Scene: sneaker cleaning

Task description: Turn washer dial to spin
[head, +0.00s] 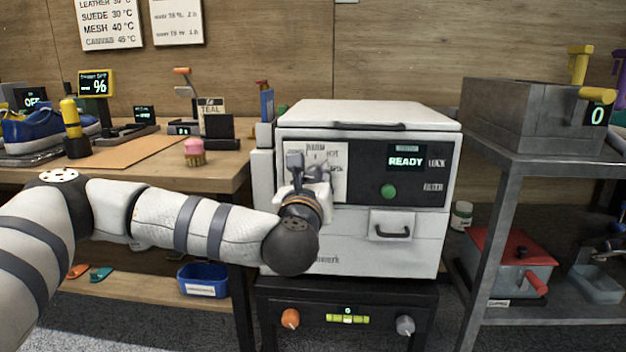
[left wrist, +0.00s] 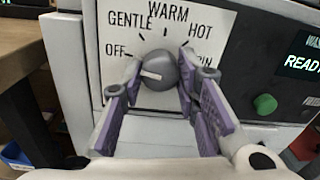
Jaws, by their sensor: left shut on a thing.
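The white washer (head: 350,245) stands in the middle of the head view, its display (head: 407,162) reading READY. Its grey dial (left wrist: 160,70) sits on a white label panel marked OFF, GENTLE, WARM, HOT and a partly hidden word ending in "PIN". The dial's white mark points left, toward the OFF side. My left gripper (head: 303,175) is at the panel and largely covers the dial in the head view. In the left wrist view its purple-padded fingers (left wrist: 160,82) are shut on the dial, one on each side. My right gripper is not in view.
A green button (head: 388,191) and a handled drawer (head: 392,228) are on the washer's front, right of the dial. A wooden bench (head: 215,165) stands to the left. A grey metal table (head: 540,152) stands to the right, with a red-lidded box (head: 510,262) beneath.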

